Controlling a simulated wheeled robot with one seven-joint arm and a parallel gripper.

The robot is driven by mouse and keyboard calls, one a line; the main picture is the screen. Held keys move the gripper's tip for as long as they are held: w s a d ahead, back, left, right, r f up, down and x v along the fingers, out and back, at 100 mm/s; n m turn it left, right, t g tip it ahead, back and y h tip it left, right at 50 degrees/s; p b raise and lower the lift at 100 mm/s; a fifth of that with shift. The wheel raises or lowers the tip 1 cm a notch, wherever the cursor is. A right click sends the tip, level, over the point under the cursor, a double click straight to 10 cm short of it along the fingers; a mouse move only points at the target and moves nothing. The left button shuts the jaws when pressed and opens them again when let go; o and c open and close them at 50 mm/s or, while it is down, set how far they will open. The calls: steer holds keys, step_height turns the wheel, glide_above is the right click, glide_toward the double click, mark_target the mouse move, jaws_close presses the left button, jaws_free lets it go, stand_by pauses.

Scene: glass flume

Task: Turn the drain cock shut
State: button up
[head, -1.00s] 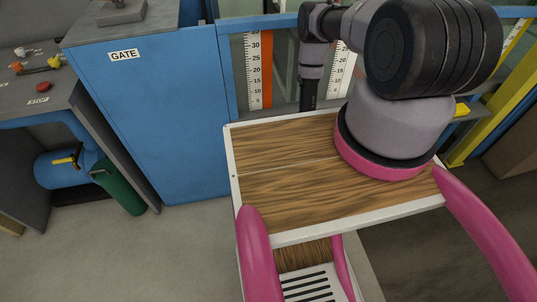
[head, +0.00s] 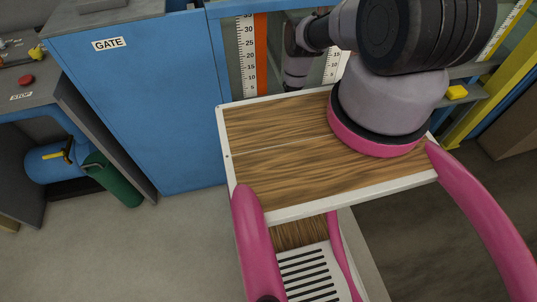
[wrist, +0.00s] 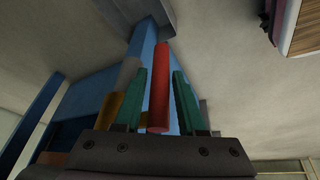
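In the wrist view, a red bar-shaped handle (wrist: 160,85), which looks like the drain cock's lever, stands between the two green fingers of my gripper (wrist: 158,90). The fingers are apart, one on each side of the handle, and a gap shows on both sides. The handle's near end is close to the gripper's dark palm. A brass-coloured part (wrist: 112,108) and a grey part lie behind the left finger. In the head view my gripper and the handle are hidden, with only my arm showing.
A blue cabinet labelled GATE (head: 140,100) stands left of my arm. Left of it is a bench with a red stop button (head: 26,80) and a blue tank (head: 48,163) below. A scale (head: 247,60) is behind my arm. Open floor lies at lower left.

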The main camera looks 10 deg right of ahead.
steer(key=shift+f, duration=0.15)
jaws_close()
stand_by(1.4)
